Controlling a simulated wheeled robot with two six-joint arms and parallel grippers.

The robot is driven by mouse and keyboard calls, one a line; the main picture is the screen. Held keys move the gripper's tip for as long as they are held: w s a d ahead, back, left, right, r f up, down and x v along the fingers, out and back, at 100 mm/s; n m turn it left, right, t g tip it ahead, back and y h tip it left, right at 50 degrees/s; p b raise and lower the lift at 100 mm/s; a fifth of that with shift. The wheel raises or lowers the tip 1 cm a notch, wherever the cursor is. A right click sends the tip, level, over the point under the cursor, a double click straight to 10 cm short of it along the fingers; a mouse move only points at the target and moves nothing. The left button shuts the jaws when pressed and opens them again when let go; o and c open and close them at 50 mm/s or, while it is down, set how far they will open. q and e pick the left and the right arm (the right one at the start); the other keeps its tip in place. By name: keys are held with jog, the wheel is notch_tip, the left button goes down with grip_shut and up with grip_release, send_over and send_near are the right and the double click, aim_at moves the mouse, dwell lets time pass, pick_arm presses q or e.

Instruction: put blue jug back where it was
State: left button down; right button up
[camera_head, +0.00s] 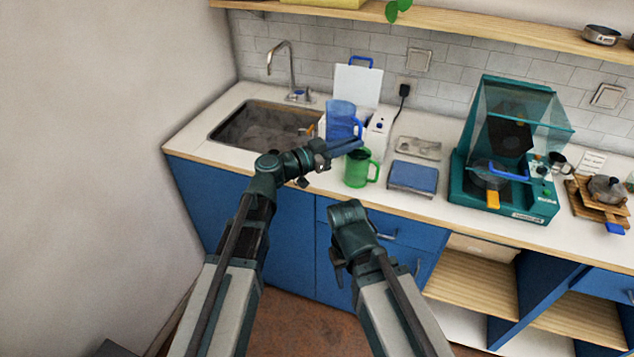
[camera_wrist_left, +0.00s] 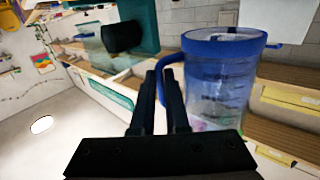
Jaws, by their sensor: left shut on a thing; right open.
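The blue jug (camera_head: 341,117) is a clear blue measuring jug, upright near the right end of the sink in the head view. My left gripper (camera_head: 345,147) is at its lower right side. In the left wrist view, the blue jug (camera_wrist_left: 218,85) stands right of the fingers (camera_wrist_left: 172,95), which are shut on its blue handle. I cannot tell whether its base touches anything; my arm partly hides it. My right gripper (camera_head: 338,270) is empty and open, low in front of the blue drawers.
A green jug (camera_head: 357,168) stands close below the blue jug. A white appliance (camera_head: 377,137), a blue-topped scale (camera_head: 413,177) and a teal machine (camera_head: 510,150) are to the right. The sink (camera_head: 262,128) is left. Bare counter (camera_head: 440,203) shows along the front.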

pick_arm(q)
jog(key=s+a+f+n+t+y+b, duration=0.1)
jog(key=s+a+f+b, duration=0.2)
jog(key=s+f+b, duration=0.5)
notch_tip(320, 180, down, 4)
jog(key=b, duration=0.3)
jog(key=shift+s+a+f, duration=0.15)
jog(key=shift+s+a, duration=0.05)
jog(key=shift+s, duration=0.15)
pick_arm(e)
notch_tip(320, 180, down, 12)
jog(key=shift+s, duration=0.2)
jog(key=shift+a+f, duration=0.1)
